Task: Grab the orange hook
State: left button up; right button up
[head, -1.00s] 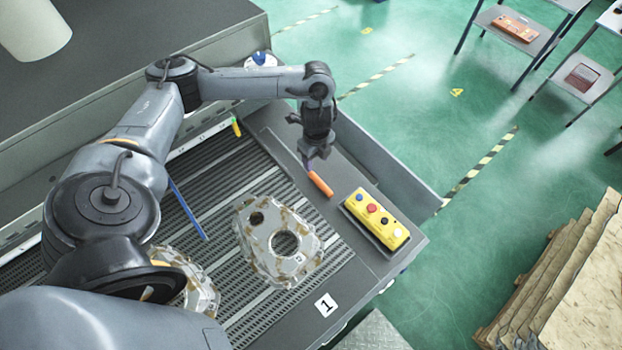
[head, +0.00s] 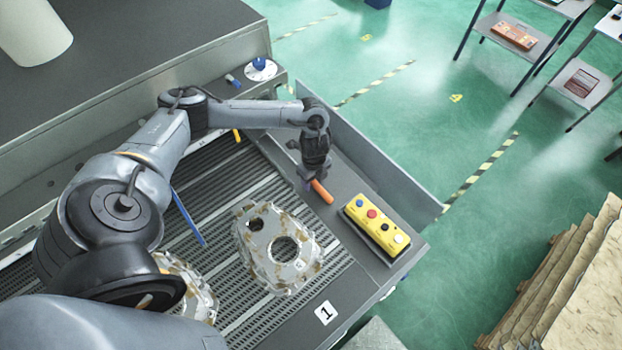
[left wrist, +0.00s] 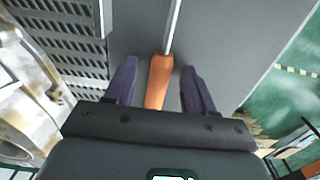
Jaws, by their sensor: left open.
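The orange hook shows in the head view as an orange handle (head: 323,192) lying on the grey ledge beside the slatted bed. In the left wrist view its orange handle (left wrist: 159,80) has a thin metal rod running up out of the picture; the hook end is not visible. My left gripper (head: 309,184) is right above the handle. In the left wrist view its two dark fingers (left wrist: 158,85) are open, one on each side of the handle, with gaps on both sides. My right gripper is not in view.
A yellow button box (head: 376,226) sits on the ledge close to the handle. A metal casting (head: 262,262) lies on the slatted bed, with another partly behind my arm. A blue rod (head: 187,217) lies on the slats. A raised side panel (head: 375,150) borders the ledge.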

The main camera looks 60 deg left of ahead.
pick_arm(q)
grip_shut()
dwell(0.3)
jog(key=shift+r, duration=0.1)
